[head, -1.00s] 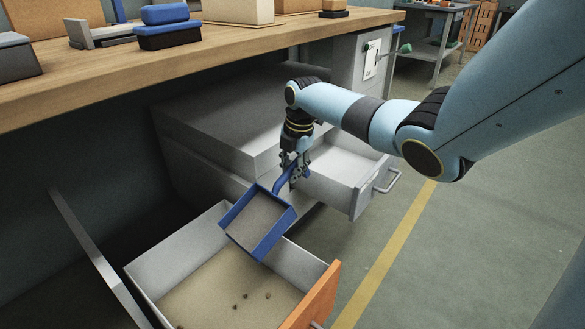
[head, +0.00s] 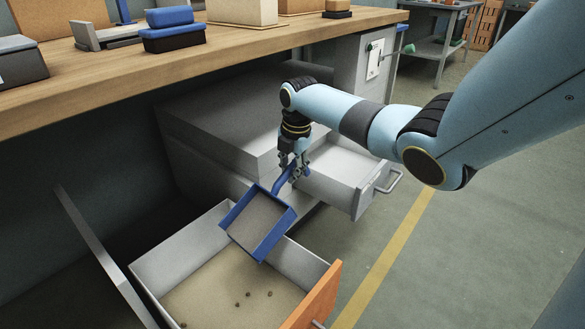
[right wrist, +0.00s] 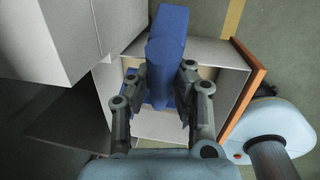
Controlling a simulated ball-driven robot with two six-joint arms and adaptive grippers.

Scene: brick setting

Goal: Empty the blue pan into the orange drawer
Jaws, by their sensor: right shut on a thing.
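The blue pan (head: 257,224) is tilted above the open drawer with the orange front (head: 319,298), in the head view. Its grey inside looks empty. My right gripper (head: 290,172) is shut on the pan's blue handle. The right wrist view also shows the right gripper (right wrist: 160,95) with its fingers on either side of the blue handle (right wrist: 166,65). Several small dark bits (head: 248,294) lie on the tan bottom of the orange drawer. The pan's underside is hidden in the head view. My left gripper is not in view.
A grey drawer (head: 345,178) with a bar handle stands open behind the orange one. The wooden bench top (head: 215,58) runs above, with a blue and black box (head: 172,38) on it. Free floor with a yellow line (head: 385,262) lies to the right.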

